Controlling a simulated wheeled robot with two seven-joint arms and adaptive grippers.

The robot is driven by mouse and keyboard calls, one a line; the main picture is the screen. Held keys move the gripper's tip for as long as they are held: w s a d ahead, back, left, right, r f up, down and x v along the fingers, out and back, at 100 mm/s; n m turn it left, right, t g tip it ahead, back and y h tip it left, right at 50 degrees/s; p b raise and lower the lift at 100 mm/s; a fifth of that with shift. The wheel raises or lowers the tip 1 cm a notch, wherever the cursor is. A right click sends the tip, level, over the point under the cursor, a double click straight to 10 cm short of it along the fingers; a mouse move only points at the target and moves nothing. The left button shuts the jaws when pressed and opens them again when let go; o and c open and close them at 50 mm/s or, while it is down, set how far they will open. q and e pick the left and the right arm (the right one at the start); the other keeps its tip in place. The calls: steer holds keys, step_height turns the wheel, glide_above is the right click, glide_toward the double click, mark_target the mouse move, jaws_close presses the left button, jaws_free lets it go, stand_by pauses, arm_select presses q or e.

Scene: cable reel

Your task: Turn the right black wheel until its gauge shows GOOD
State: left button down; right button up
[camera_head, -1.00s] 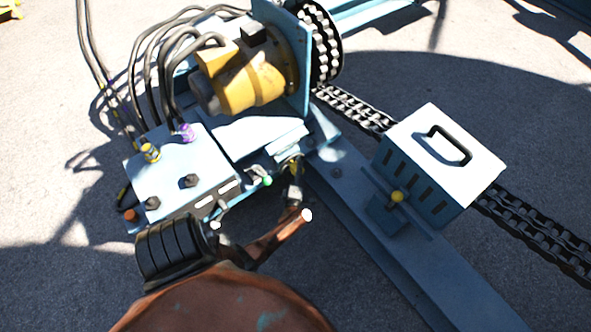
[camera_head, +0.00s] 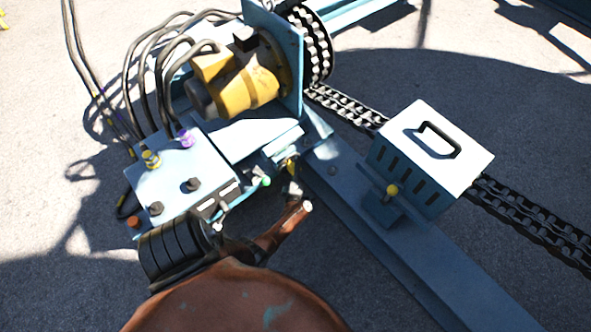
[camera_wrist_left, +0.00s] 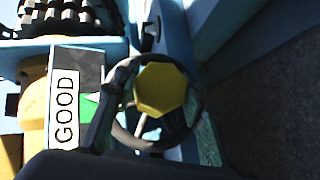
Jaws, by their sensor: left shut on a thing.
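The black wheel (camera_wrist_left: 178,128) with a yellow hub fills the middle of the left wrist view. Next to it on the left is a gauge (camera_wrist_left: 66,105) that reads GOOD, with a green patch beside the word. A dark finger hides part of the gauge's right edge. My left gripper (camera_wrist_left: 108,118) is shut on the wheel's rim at its left side. In the head view my left gripper (camera_head: 292,186) is by the front of the blue machine, and the wheel is mostly hidden there. My right gripper is not in view.
A pale blue valve block (camera_head: 172,192) with hoses stands left of the gripper, with a yellow motor (camera_head: 235,82) behind. A vented box (camera_head: 432,165) with a handle and yellow knob sits right on a blue rail. A heavy chain (camera_head: 515,215) runs past it. Bare ground lies around.

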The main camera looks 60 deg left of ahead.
arm_select(q)
steer(key=shift+d, duration=0.1)
steer(key=c, duration=1.2)
jaws_free()
steer(key=shift+v, duration=3.65)
